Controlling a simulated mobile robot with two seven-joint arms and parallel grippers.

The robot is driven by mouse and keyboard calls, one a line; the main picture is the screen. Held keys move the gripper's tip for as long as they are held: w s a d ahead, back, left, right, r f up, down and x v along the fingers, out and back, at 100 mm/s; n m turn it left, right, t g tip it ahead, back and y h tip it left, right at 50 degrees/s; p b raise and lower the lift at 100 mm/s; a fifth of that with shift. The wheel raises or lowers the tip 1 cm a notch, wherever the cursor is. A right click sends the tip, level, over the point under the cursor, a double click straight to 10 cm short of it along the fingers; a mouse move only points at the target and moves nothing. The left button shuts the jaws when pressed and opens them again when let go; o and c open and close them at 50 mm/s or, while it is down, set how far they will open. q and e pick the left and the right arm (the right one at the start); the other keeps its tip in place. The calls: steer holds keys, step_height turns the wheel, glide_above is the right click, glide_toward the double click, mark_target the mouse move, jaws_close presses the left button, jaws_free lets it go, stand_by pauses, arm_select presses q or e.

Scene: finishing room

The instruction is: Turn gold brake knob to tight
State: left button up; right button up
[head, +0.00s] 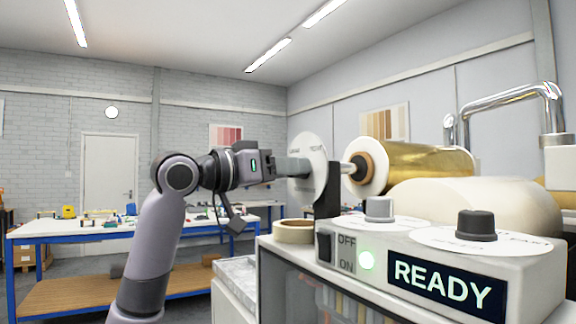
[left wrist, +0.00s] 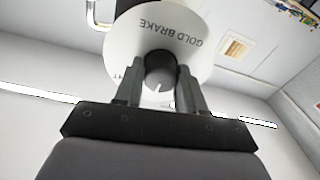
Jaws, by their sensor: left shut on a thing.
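The gold brake dial (head: 317,183) is a round white plate on a black bracket in front of the gold roll (head: 430,165). In the left wrist view the plate (left wrist: 206,62) reads "GOLD BRAKE". My right gripper is not in view.
The machine housing (head: 540,268) has a lit READY display (head: 437,285), a green ON light (head: 366,260) and two more knobs (head: 379,209) (head: 476,225). A tape roll (head: 293,231) lies beside the bracket. A blue-framed workbench (head: 120,233) stands behind my left arm.

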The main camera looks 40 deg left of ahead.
arm_select(q)
steer(key=shift+m+h+p, duration=0.4)
steer(key=shift+m+p, duration=0.45)
steer(key=shift+m, duration=3.55)
steer(key=o, duration=1.1)
steer(key=shift+c, duration=0.2)
